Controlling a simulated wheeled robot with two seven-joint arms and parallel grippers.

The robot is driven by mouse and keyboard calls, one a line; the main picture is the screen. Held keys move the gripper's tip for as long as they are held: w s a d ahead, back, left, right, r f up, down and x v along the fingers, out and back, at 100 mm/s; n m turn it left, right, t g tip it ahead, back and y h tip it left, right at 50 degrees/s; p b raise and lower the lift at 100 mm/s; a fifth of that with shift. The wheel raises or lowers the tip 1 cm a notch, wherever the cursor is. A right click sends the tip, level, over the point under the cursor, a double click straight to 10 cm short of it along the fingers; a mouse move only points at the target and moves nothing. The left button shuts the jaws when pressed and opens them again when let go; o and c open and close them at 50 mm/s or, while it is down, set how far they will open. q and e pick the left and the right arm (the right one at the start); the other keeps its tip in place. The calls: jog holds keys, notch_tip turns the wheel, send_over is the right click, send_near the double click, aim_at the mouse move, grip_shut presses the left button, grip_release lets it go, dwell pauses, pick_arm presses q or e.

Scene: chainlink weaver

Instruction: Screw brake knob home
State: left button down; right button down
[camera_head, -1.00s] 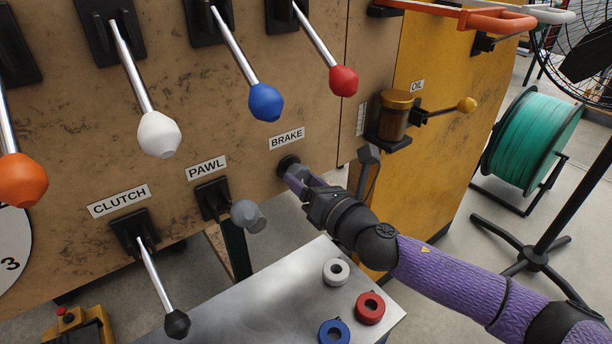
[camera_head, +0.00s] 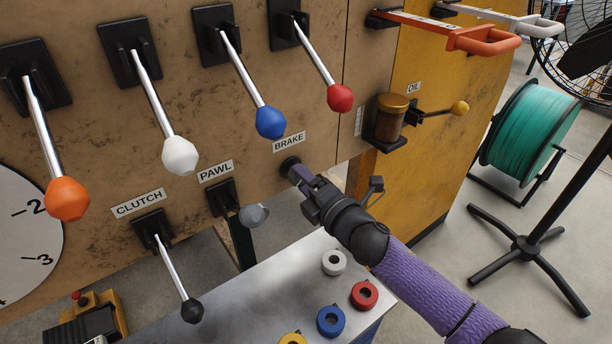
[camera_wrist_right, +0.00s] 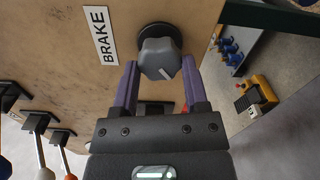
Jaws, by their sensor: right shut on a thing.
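The brake knob (camera_wrist_right: 160,59) is a dark grey faceted knob with a white mark, seated at a round black collar on the brown panel, beside the BRAKE label (camera_wrist_right: 101,35). My right gripper (camera_wrist_right: 160,78) has its purple fingers on either side of the knob and is shut on it. In the head view my right gripper (camera_head: 298,173) reaches the panel just below the BRAKE label (camera_head: 289,142), and its fingers mostly hide the knob. Whether a gap remains behind the knob, I cannot tell. My left gripper is not in view.
Levers with orange (camera_head: 67,199), white (camera_head: 180,155), blue (camera_head: 270,122) and red (camera_head: 340,98) knobs hang above and left. The PAWL lever's grey knob (camera_head: 254,216) is close to my gripper. A metal table (camera_head: 240,290) with coloured rings stands below.

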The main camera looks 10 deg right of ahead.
pick_arm(q)
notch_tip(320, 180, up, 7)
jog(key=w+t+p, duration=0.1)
jog(key=p, duration=0.5)
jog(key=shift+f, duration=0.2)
pick_arm(e)
jog(key=m, duration=1.9)
jog(key=shift+d+r, duration=0.1)
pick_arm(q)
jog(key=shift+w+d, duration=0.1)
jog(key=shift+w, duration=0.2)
pick_arm(e)
jog(key=shift+m, duration=0.3)
jog(key=shift+c, duration=0.5)
grip_release()
pick_arm(q)
jog(key=shift+p, duration=0.3)
